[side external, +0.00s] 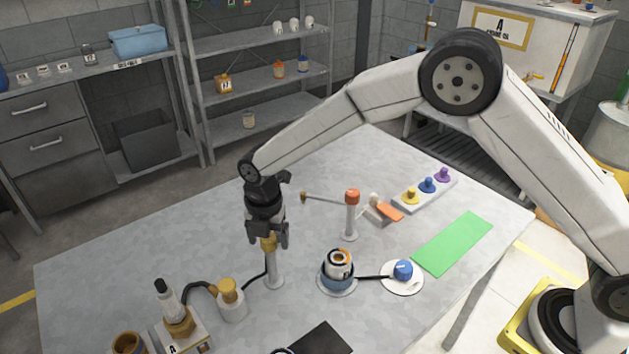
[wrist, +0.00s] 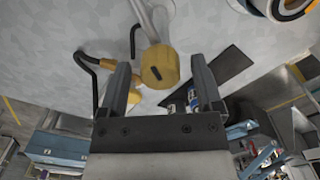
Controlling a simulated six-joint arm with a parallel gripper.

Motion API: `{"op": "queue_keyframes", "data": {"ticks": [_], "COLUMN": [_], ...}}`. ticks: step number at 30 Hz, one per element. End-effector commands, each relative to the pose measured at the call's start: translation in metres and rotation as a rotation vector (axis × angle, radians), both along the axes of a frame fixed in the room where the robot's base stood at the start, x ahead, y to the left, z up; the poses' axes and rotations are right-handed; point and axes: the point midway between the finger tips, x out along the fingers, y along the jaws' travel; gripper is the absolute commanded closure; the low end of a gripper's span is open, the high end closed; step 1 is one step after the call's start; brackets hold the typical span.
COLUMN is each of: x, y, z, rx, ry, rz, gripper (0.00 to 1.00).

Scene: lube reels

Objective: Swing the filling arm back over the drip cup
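A pale upright post (side external: 274,272) with a brass-yellow knob (wrist: 162,66) stands on the table. My gripper (side external: 267,238) points down at its top, and in the wrist view the knob lies between the spread fingers (wrist: 160,88) with gaps on both sides. A thin black hose (wrist: 134,38) is by this post. A second post (side external: 351,219) has an orange cap and a thin horizontal rod (side external: 325,200) reaching left to a small brass end. I cannot tell for sure which is the filling arm. A brass cup (side external: 130,342), possibly the drip cup, is cut off at the lower left.
A yellow-capped pot (side external: 231,303) and a brass-based bottle fitting (side external: 179,320) stand close left of my gripper. A blue-banded reel (side external: 337,272), a blue knob on a white disc (side external: 403,270) and a dark plate (side external: 319,340) lie right. The green mat (side external: 452,243) is clear.

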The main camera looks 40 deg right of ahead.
Motion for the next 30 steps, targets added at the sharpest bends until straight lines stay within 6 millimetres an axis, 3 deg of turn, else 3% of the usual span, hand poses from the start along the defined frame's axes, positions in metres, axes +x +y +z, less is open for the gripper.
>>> {"op": "queue_keyframes", "data": {"ticks": [14,30], "x": [0.000,0.000], "y": [0.000,0.000], "z": [0.005,0.066], "rx": [0.001,0.001], "ry": [0.001,-0.002], "rz": [-0.003,-0.002], "gripper": [0.14,0.14]}}
